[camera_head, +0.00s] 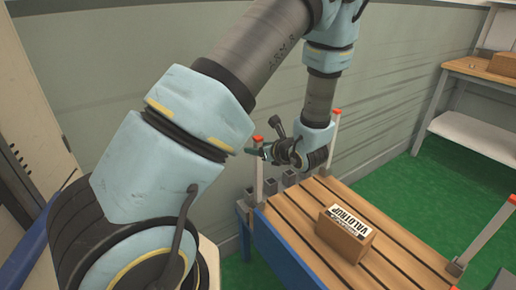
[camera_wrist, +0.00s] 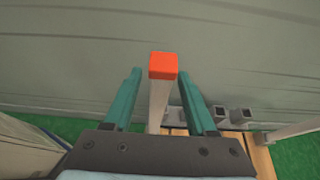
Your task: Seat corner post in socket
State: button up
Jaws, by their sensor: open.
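The orange cap (camera_wrist: 163,66) shows between the fingertips. The post's foot and its socket are hidden in the wrist view, and I cannot tell how deep it sits. Several grey square tube sockets (camera_head: 289,177) stand along the wall-side edge, also in the wrist view (camera_wrist: 221,115).
A labelled cardboard box (camera_head: 344,233) lies on the slatted deck (camera_head: 385,270). Other orange-capped posts stand at the far corner (camera_head: 334,140) and right (camera_head: 487,235). A grey wall (camera_head: 400,60) runs close behind. A wooden bench (camera_head: 480,80) with a box stands at the back right.

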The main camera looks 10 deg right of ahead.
jog(key=v, duration=1.2)
jog(key=s+a+r+n+g+h, duration=0.2)
jog(key=a+n+g, duration=0.3)
jog(key=a+n, duration=0.5)
jog(key=s+a+r+n+g+h, duration=0.2)
jog(key=a+n+g, duration=0.3)
jog(key=a+n, duration=0.6)
jog(key=n+h, duration=0.1)
jog(key=n, duration=0.8)
jog(key=shift+h+b, duration=0.3)
jog(key=shift+b, duration=0.05)
